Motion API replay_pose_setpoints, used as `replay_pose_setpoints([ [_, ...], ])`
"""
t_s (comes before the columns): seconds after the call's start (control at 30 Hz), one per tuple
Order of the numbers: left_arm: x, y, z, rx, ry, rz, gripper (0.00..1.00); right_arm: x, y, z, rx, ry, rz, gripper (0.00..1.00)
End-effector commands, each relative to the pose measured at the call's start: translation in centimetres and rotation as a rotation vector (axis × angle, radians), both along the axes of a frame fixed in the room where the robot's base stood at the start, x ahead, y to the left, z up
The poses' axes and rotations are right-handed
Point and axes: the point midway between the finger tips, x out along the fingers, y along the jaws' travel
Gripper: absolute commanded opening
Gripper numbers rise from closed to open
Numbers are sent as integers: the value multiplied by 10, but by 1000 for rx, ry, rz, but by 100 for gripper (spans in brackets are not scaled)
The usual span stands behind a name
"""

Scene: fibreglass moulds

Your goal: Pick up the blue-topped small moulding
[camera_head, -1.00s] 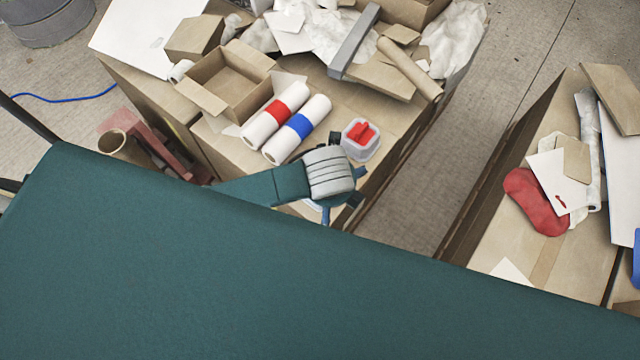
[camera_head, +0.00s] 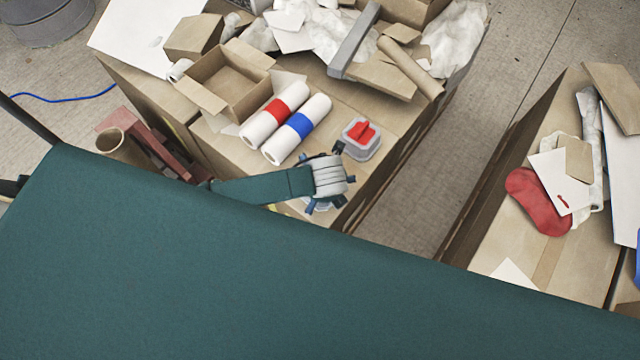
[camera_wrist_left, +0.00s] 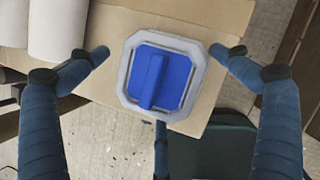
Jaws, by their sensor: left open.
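The blue-topped small moulding (camera_wrist_left: 160,79) has a grey-white octagonal base and a blue top with a raised bar. In the left wrist view it sits near the edge of a cardboard box, between the fingers of my left gripper (camera_wrist_left: 159,54). The fingers are spread open around it, with gaps on both sides. In the head view my left gripper (camera_head: 328,186) is over the box's near corner and largely covers the moulding. A similar red-topped moulding (camera_head: 361,139) stands just beyond, to the upper right. My right gripper is not in view.
Two white rolls, one with a red band (camera_head: 275,115) and one with a blue band (camera_head: 297,129), lie left of the gripper. An open carton (camera_head: 228,84) and crumpled paper are behind. A gap of floor separates this box from another cluttered box (camera_head: 512,235).

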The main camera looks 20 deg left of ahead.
Motion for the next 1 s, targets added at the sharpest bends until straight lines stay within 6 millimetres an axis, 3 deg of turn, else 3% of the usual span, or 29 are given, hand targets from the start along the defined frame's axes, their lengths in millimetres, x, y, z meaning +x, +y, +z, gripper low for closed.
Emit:
replay_pose_setpoints([
  [0.27,2,1,-4,-1,0,0,100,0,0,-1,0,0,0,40],
  [0.5,2,1,-5,0,0,0,56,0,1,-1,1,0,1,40],
  [0.53,1,1,-5,0,0,0,54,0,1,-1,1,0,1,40],
  [0.83,2,1,-3,0,-1,1,54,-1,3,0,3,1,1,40],
  [1.0,3,1,11,-1,-3,0,54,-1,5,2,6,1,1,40],
])
